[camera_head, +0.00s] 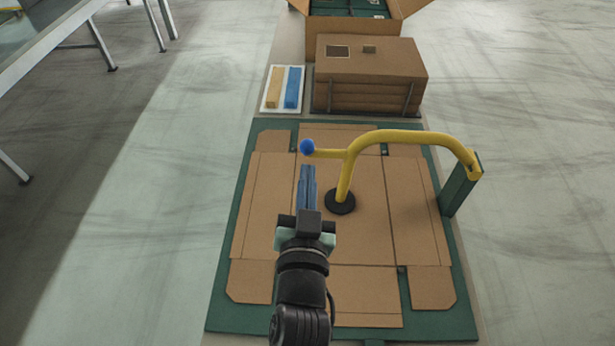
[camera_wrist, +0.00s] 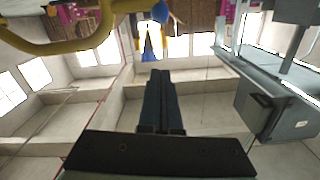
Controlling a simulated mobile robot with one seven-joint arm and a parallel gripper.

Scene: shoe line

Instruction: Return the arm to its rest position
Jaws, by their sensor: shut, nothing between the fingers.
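My gripper (camera_head: 307,170) is shut and empty. In the head view it is above the flat cardboard sheet (camera_head: 270,200) on the green mat (camera_head: 228,272), pointing away from my body. In the wrist view its closed fingers (camera_wrist: 158,80) show in the middle, with nothing between them. A yellow bent bar (camera_head: 400,137) stands just right of the fingers on a black round foot (camera_head: 341,202). Its blue ball tip (camera_head: 307,146) appears just beyond the fingertips; I cannot tell the gap. The ball also shows near the top of the wrist view (camera_wrist: 160,12).
The yellow bar's right end meets a green post (camera_head: 460,186). A conveyor (camera_head: 45,30) stands at upper left.

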